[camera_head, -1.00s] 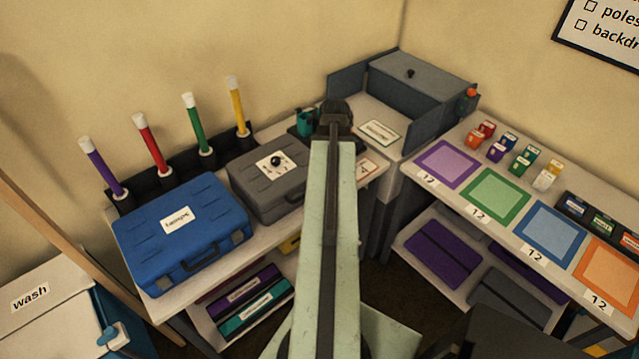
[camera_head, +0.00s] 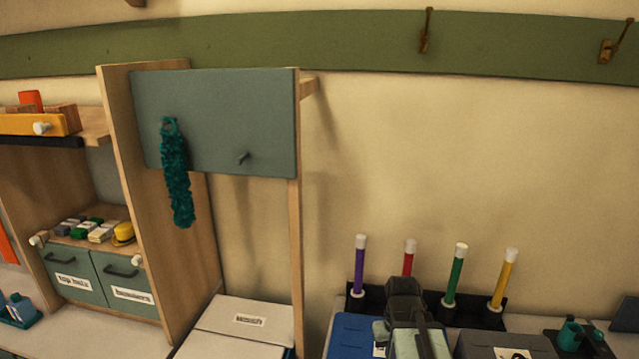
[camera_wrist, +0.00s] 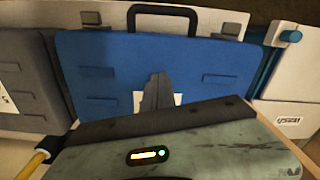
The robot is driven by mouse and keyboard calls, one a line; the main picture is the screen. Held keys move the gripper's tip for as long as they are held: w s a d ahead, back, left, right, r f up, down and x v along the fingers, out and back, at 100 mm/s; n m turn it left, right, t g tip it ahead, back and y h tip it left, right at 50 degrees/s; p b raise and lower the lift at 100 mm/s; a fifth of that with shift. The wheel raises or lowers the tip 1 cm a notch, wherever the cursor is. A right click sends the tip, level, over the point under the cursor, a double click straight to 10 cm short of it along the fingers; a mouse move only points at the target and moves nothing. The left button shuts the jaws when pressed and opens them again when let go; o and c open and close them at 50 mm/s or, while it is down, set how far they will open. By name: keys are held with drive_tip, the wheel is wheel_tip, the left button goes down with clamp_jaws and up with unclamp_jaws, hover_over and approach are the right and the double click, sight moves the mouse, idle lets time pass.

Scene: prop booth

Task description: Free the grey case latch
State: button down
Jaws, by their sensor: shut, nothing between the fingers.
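The grey case (camera_head: 480,343) shows only as a strip at the bottom edge of the head view, with the top of its white label (camera_head: 511,354). Its dark knob is not visible there. In the wrist view the grey case (camera_wrist: 28,65) stands at the far left, cut by the picture edge, and its knob is out of sight. My gripper (camera_wrist: 158,78) is shut and empty, pointing at the blue case (camera_wrist: 215,60), over its white label. In the head view my wrist (camera_head: 405,295) hides part of the blue case (camera_head: 348,333) and most of the fingers are not visible.
Several upright coloured sticks, such as the purple one (camera_head: 360,263), stand in a dark rack behind the cases. A wooden frame with a grey-green board (camera_head: 225,100) stands left. A teal holder (camera_head: 570,335) sits right of the grey case. The wash box (camera_wrist: 285,115) is right.

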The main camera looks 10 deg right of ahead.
drive_tip(key=shift+n, duration=0.4)
drive_tip(key=a, duration=1.1)
drive_tip(key=shift+s+a, duration=0.1)
drive_tip(key=shift+d+m, duration=0.2)
drive_tip(key=shift+m, duration=0.1)
drive_tip(key=shift+d, duration=0.1)
